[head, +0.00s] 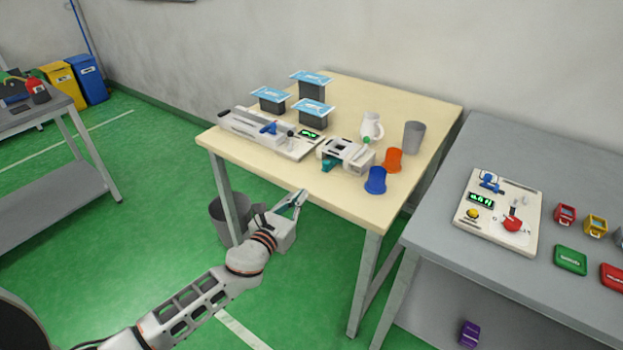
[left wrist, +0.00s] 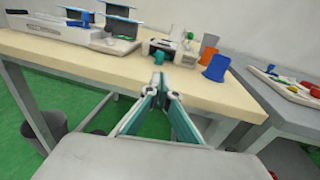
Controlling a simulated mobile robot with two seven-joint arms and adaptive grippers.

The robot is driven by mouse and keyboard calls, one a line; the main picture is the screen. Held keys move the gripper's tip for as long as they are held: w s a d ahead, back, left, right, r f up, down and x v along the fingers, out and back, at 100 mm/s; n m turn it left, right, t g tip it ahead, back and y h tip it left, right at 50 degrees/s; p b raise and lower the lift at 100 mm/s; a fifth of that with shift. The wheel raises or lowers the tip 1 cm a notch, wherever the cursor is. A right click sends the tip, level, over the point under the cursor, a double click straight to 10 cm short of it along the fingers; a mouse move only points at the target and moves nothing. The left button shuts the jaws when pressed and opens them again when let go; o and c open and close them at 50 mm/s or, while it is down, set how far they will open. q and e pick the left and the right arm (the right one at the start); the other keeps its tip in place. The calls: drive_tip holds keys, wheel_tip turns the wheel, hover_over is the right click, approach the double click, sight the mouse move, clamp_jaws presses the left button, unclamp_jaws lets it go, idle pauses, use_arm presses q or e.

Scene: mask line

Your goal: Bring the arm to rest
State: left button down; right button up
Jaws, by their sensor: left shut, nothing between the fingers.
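My left arm reaches in from the lower left in the head view. Its gripper (head: 299,197) is in front of the near edge of the cream table (head: 400,120), apart from the things on it. In the left wrist view the gripper (left wrist: 159,82) is shut, its fingertips together with nothing between them, pointing toward the table edge. My right gripper is not in view.
A grey bin (head: 226,222) stands below. A grey table is right.

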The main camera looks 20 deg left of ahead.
use_arm(q)
drive_tip(key=s+f+n+g, duration=0.2)
drive_tip(key=s+f+n, duration=0.4)
drive_tip(key=s+n, duration=0.4)
drive_tip(key=s+f+n+g, duration=0.2)
drive_tip(key=s+f+n, duration=0.4)
drive_tip(key=s+n, duration=0.5)
drive_tip(key=s+f+n+g, duration=0.2)
drive_tip(key=s+f+n, duration=0.5)
drive_tip(key=s+n, duration=0.3)
drive_tip(key=n, duration=0.3)
drive_tip(key=shift+s+y, duration=0.2)
drive_tip(key=shift+y, duration=0.1)
